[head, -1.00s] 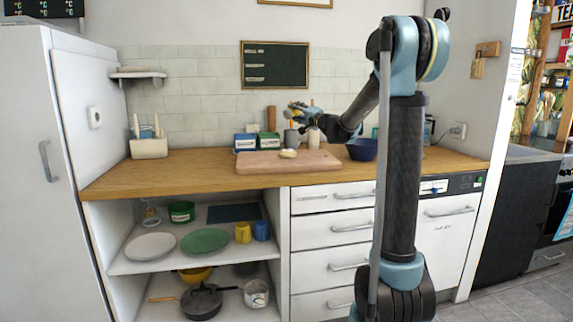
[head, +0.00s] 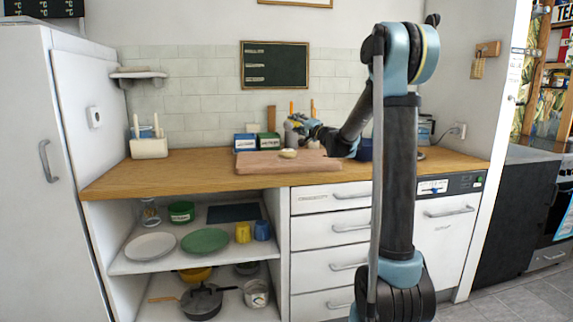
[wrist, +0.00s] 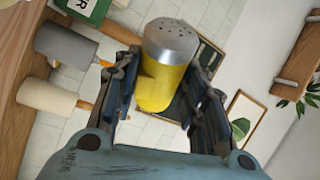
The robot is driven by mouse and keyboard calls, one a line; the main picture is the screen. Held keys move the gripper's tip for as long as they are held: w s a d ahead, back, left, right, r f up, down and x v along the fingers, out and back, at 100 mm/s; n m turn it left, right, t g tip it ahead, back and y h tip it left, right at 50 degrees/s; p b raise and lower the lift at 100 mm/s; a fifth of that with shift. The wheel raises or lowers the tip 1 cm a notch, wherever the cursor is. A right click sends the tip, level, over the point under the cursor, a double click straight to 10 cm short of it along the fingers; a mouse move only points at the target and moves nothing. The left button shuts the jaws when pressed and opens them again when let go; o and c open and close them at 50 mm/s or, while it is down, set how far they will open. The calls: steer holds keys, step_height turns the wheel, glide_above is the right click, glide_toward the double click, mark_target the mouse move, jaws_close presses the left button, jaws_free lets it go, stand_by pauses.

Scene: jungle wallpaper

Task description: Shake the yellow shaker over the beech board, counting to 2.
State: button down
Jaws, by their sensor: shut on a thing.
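The yellow shaker (wrist: 156,88) with its perforated metal cap shows in the wrist view. My gripper (wrist: 160,80) is shut on its sides, one finger to each side. Against the tiled wall behind, the shaker looks tipped well over, not upright; its exact tilt is hard to tell. In the head view my gripper (head: 299,121) is above the back part of the beech board (head: 260,166), and the shaker is too small there to make out clearly. The board lies flat on the counter with a small pale yellow food item (head: 287,154) on it.
A blue box (head: 245,142) and a green box (head: 268,142) stand behind the board. A grey cylinder (wrist: 66,45) and a cream cylinder (wrist: 46,97) stand near my gripper. A dark blue bowl (head: 365,150) is right of the board. The counter's left part is mostly clear.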

stand_by(0.5)
steer(key=shift+w+d+f+m+g+h, duration=0.15)
steer(key=shift+f+m+h, duration=0.2)
steer(key=shift+m, duration=0.7)
steer(key=shift+s+a+f+m+g+h, duration=0.2)
steer(key=shift+f+m, duration=0.25)
steer(key=shift+m, duration=0.6)
steer(key=shift+f+m+g+h, duration=0.2)
steer(key=shift+m, duration=0.75)
steer(key=shift+f+m+g+h, duration=0.15)
steer(key=shift+f+m, duration=0.05)
steer(key=shift+m, duration=0.75)
steer(key=shift+s+a+r+m+g, duration=0.15)
steer(key=shift+r+m+g, duration=0.15)
steer(key=shift+m, duration=0.6)
steer(key=shift+s+r+m+g, duration=0.15)
steer(key=shift+r+m+g, duration=0.15)
steer(key=shift+m, duration=0.6)
